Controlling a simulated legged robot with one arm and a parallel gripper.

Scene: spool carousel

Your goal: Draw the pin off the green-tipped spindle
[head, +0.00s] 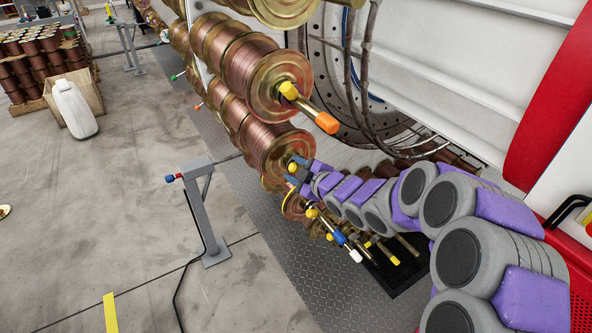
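My gripper (297,174) is at the end face of a copper-wire spool (272,142) in the middle of the picture. A yellow pin (292,167) shows right at its fingers. The spindle tip there is hidden behind my gripper and arm, so its colour cannot be told. Whether the fingers are open or shut on this pin is too small to tell. A small green tip (175,77) shows on a thin spindle farther off at the upper left. The spool above has a yellow pin (289,90) on its orange-tipped spindle (318,116).
Below my gripper are spindles with yellow pins, one blue-and-white tipped (348,248). A grey post (205,215) with a red-and-blue end stands left of the spools. A white canister (75,108) and crated spools are far left. The left floor is mostly clear.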

